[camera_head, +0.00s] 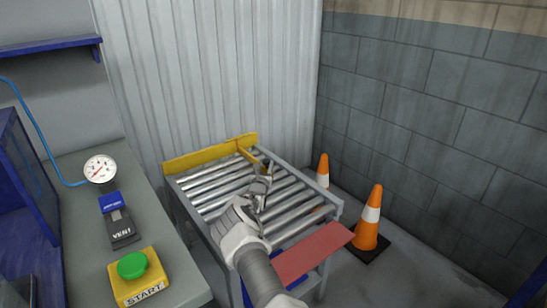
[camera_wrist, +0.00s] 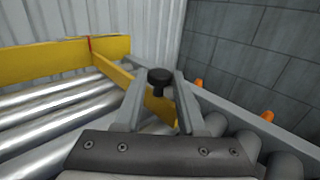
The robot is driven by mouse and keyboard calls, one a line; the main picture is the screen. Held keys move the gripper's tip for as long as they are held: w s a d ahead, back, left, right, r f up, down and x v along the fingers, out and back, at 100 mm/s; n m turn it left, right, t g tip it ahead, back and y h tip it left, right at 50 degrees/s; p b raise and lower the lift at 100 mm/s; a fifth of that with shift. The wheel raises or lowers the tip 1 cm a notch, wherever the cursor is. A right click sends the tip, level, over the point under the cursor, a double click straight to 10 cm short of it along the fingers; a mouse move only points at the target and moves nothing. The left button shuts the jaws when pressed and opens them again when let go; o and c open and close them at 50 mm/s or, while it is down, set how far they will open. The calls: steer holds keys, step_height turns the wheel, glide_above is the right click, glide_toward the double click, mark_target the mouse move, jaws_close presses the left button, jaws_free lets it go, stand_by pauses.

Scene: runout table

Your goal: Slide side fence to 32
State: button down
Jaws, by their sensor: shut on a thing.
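The side fence (camera_head: 246,154) is a narrow yellow bar lying over the rollers, running forward from the yellow back fence (camera_head: 205,155). In the wrist view the side fence (camera_wrist: 112,72) passes between my fingers and carries a black knob (camera_wrist: 160,75). My gripper (camera_head: 265,172) is above the right part of the rollers, with its fingers closed on either side of the knob. In the wrist view a thin red mark (camera_wrist: 90,43) shows on the back fence (camera_wrist: 35,59) near the side fence's far end. No scale numbers are readable.
The roller table (camera_head: 205,185) has bare rollers left of the side fence. A grey bench (camera_head: 75,225) with a gauge (camera_head: 100,169) and a START button (camera_head: 132,265) stands at left. Orange cones (camera_head: 364,238) stand right, before a block wall. A red panel (camera_head: 312,252) is at the table's front.

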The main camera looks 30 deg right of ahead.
steer(key=shift+a, duration=0.3)
steer(key=c, duration=0.5)
jaws_free()
steer(key=shift+s, duration=0.1)
steer(key=shift+s+a+r+p, duration=0.1)
steer(key=shift+s+a+p, duration=0.25)
steer(key=shift+a+p, duration=0.1)
steer(key=p+v, duration=0.5)
steer(key=v, duration=1.1)
steer(key=shift+s, duration=0.15)
